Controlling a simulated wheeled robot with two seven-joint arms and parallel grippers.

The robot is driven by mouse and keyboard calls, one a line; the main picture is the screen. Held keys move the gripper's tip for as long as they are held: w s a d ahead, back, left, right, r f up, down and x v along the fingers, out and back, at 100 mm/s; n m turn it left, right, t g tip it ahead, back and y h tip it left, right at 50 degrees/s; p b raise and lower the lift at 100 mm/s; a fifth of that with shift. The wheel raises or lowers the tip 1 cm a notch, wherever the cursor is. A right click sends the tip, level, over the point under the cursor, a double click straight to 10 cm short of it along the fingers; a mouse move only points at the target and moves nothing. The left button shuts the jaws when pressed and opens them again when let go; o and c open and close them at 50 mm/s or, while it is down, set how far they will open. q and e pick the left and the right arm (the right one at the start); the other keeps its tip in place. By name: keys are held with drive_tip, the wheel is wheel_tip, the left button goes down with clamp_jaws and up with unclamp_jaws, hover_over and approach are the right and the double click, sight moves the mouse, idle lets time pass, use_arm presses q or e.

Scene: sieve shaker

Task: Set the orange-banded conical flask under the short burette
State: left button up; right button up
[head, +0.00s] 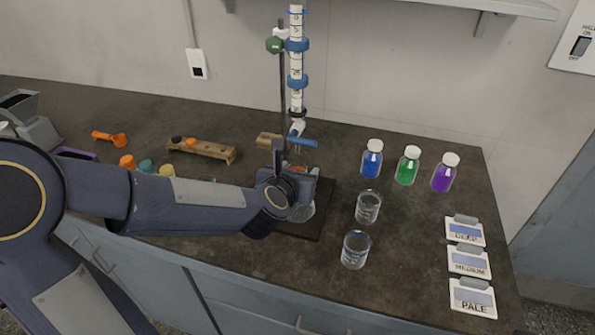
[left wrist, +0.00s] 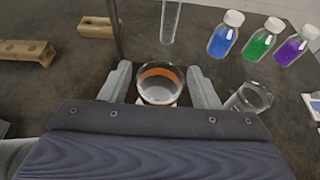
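The orange-banded conical flask (head: 301,212) is clear glass and stands on or just above the dark stand base, mostly hidden by my left gripper (head: 297,192) in the head view. In the left wrist view the flask (left wrist: 159,92) sits between the two fingers of my left gripper (left wrist: 160,85), with a narrow gap at each side. The fingers look open around it. The white graduated burette (head: 296,60) hangs in blue clamps above and behind the gripper, with a blue tap (head: 300,141). My right gripper is not in view.
Two glass beakers (head: 367,207) (head: 355,250) stand right of the base plate (head: 322,205). Blue (head: 371,160), green (head: 407,167) and purple (head: 444,174) bottles stand behind them. Label cards (head: 469,262) lie at the right. A wooden rack (head: 203,150) is at the left.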

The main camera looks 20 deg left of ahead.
use_arm(q)
drive_tip(key=shift+r, duration=0.2)
drive_tip(key=shift+s+r, duration=0.15)
drive_tip(key=shift+s, duration=0.1)
drive_tip(key=s+r+m+h+p, duration=0.2)
drive_tip(key=s+r+m+h, duration=0.3)
drive_tip(key=s+m, duration=0.7)
drive_tip(key=s+a+f+m+g, duration=0.3)
drive_tip(key=s+m, duration=0.4)
drive_tip(key=m, duration=0.4)
drive_tip(key=s+a+f+m+g+y, duration=0.1)
drive_tip(key=s+a+f+m+g, duration=0.2)
drive_tip(key=s+m+g, duration=0.2)
drive_tip(key=s+m, duration=0.3)
drive_tip(key=m, duration=0.3)
drive_tip(key=shift+s+f+y, duration=0.25)
drive_tip(key=shift+f+y, duration=0.05)
drive_tip(key=shift+f, duration=0.1)
